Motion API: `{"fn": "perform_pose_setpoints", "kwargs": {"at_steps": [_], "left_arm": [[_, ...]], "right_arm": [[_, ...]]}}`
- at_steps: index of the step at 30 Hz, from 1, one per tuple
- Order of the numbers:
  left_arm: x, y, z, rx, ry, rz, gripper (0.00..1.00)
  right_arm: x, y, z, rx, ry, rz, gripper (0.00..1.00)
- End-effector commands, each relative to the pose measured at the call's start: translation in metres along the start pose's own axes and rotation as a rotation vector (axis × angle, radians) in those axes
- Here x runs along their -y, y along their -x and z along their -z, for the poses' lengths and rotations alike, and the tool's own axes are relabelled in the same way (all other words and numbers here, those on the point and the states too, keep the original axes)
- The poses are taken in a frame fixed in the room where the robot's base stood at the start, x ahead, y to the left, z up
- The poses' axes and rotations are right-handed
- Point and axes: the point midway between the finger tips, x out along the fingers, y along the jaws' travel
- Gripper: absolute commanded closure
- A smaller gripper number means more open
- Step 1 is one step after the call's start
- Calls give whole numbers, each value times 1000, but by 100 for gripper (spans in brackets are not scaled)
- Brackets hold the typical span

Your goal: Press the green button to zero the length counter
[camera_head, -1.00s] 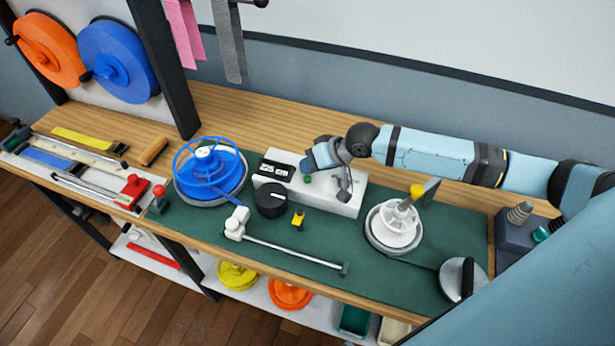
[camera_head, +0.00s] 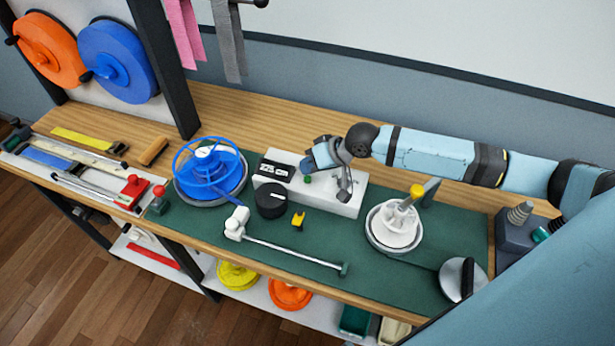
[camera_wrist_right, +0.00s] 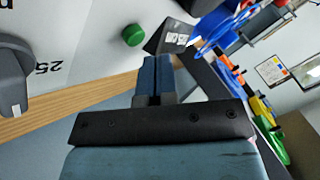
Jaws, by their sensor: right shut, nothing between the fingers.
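The green button (camera_head: 307,180) sits on the top of a white counter box (camera_head: 345,202). It also shows in the right wrist view (camera_wrist_right: 133,35) as a small green knob. The black counter display (camera_head: 275,171) is left of the button; its digits are too blurred to read. My right gripper (camera_head: 308,164) is shut and empty just behind the button. In the right wrist view its closed blue fingers (camera_wrist_right: 155,63) point toward the box, with a visible gap between tips and button in the picture. My left gripper is not in view.
A blue reel (camera_head: 210,174) is at left and a white spool (camera_head: 393,228) at right. A metal rod (camera_head: 295,254) lies along the front of the green mat (camera_head: 405,280). Several tools lie at far left.

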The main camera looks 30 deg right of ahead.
Motion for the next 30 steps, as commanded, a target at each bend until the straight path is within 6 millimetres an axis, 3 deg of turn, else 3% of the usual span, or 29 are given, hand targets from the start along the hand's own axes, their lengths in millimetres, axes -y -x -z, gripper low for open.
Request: {"fn": "perform_pose_setpoints", "kwargs": {"at_steps": [30], "left_arm": [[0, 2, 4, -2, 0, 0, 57]], "right_arm": [[-4, -6, -4, 0, 0, 0, 100]]}}
